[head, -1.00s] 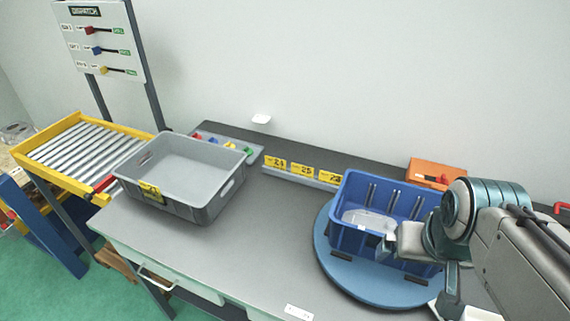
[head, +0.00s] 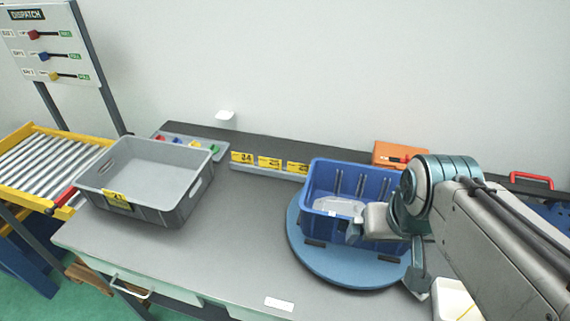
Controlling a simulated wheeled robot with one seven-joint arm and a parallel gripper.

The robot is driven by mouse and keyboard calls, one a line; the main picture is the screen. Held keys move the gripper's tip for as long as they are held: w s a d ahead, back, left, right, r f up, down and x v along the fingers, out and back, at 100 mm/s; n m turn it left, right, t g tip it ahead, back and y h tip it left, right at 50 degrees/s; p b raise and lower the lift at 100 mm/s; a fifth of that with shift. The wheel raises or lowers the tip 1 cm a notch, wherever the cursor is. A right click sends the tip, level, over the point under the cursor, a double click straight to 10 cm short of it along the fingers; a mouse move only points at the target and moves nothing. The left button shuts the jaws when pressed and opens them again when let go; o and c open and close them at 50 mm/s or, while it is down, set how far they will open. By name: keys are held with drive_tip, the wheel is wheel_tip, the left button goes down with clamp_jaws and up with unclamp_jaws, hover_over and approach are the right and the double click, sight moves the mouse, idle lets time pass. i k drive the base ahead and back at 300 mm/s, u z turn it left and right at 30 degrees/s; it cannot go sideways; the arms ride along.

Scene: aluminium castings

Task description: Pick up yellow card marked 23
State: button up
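A rack strip (head: 268,171) at the back of the bench holds yellow cards in a row. The left card (head: 242,158) seems to read 24 and the middle card (head: 269,163) seems to read 25. The right card (head: 297,167) is partly behind the blue crate, and I cannot read its number for certain. Another yellow card (head: 117,201) is on the front of the grey tote; it seems to read 21. My gripper (head: 354,232) is low at the blue crate's front side, apart from the cards. Its fingers are too small and hidden to judge.
The blue crate (head: 316,207) stands on a round blue turntable (head: 338,270) beside my arm. The grey tote (head: 170,211) stands at the left. An orange case (head: 389,152) is behind the crate. The bench (head: 240,225) between tote and turntable is clear.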

sight(302, 169)
drive_tip(key=k, duration=1.3)
drive_tip(key=u, duration=0.7)
drive_tip(key=i, duration=1.45)
drive_tip(key=z, duration=0.7)
